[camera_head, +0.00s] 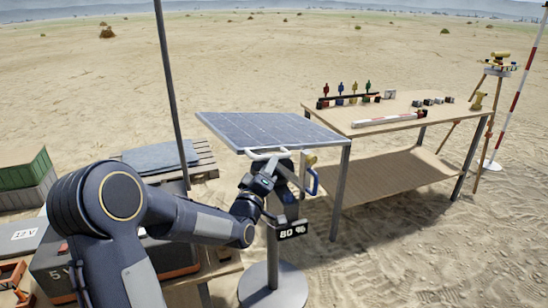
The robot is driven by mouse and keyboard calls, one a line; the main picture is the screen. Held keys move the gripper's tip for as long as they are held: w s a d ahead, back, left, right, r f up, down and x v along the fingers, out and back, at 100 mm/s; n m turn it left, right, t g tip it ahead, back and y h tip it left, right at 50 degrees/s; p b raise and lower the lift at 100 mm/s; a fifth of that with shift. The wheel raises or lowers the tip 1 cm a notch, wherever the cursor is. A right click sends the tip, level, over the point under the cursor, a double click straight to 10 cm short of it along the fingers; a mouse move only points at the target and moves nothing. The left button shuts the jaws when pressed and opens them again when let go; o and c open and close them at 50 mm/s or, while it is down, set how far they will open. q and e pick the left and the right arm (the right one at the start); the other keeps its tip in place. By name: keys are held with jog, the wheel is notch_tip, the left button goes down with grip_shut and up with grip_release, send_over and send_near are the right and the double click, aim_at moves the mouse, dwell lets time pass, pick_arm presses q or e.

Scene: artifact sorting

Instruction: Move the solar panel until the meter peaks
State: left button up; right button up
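The solar panel (268,130) is a blue-grey gridded plate, tilted slightly, on a pole with a round grey base (273,287). A white handle (262,154) runs under its near edge. My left gripper (277,166) is at this handle, just below the panel's near edge. Its fingers are small and partly hidden, so I cannot tell whether they close on the handle. The meter (292,230) hangs on the pole below my gripper and reads 80 %. A blue handle-like part (313,182) is right of my gripper. My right gripper is out of view.
A wooden table (375,118) with small coloured items and a red-white rod stands close right of the panel. A pallet (200,160) lies behind left. A metal pole (168,80) rises behind. Sand is open at lower right.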

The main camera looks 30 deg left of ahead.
pick_arm(q)
jog(key=x, duration=0.5)
jog(key=shift+p, duration=0.35)
jog(key=shift+d, duration=0.1)
jog(key=shift+c, duration=0.2)
grip_shut()
